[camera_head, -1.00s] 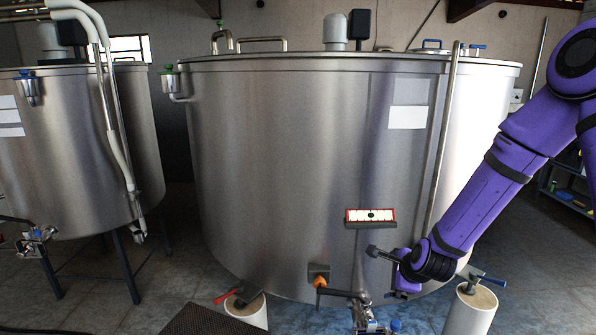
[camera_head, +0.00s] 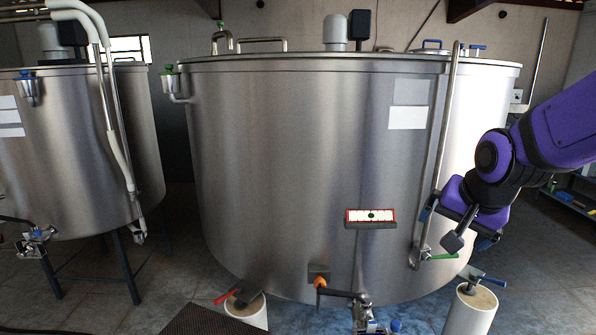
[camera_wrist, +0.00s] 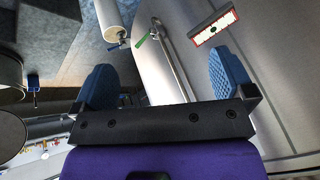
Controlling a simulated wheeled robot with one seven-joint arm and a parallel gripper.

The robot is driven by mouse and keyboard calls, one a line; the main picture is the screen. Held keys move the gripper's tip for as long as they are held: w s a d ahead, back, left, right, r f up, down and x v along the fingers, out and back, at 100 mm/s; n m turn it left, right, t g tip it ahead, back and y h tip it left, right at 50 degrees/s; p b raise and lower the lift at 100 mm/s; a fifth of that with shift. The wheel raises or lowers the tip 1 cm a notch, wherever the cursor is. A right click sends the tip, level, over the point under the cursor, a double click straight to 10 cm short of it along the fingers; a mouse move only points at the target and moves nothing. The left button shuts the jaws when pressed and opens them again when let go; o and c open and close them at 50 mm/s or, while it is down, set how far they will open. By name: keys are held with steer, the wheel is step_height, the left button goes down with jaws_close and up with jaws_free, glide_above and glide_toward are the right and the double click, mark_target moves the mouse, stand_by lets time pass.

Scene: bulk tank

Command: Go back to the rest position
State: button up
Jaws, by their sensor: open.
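My gripper (camera_head: 462,226) is at the right side of the head view, in front of the right part of the big steel tank (camera_head: 290,170). In the wrist view my gripper (camera_wrist: 165,80) shows two blue ridged fingertips wide apart with nothing between them. The tank wall also shows in the wrist view (camera_wrist: 270,60), beyond the right fingertip. My purple arm comes in from the right edge of the head view and is bent at the wrist.
A vertical pipe (camera_head: 440,150) with a green-handled valve (camera_head: 442,256) runs down the tank near my gripper. A red-framed gauge (camera_head: 371,216) is on the tank front. White pedestals (camera_head: 470,311) stand below. A second tank (camera_head: 80,150) is at left. Floor at right looks open.

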steer(key=s+d+r+n, duration=0.1)
steer(key=s+r+n, duration=0.2)
steer(key=s, duration=0.5)
steer(key=s+d+r+n, duration=0.1)
steer(key=s+r+n, duration=0.2)
steer(key=s, duration=0.6)
step_height(320, 180, up, 2)
steer(key=shift+d+n+g, duration=0.3)
steer(key=shift+g, duration=0.1)
steer(key=shift+w, duration=0.1)
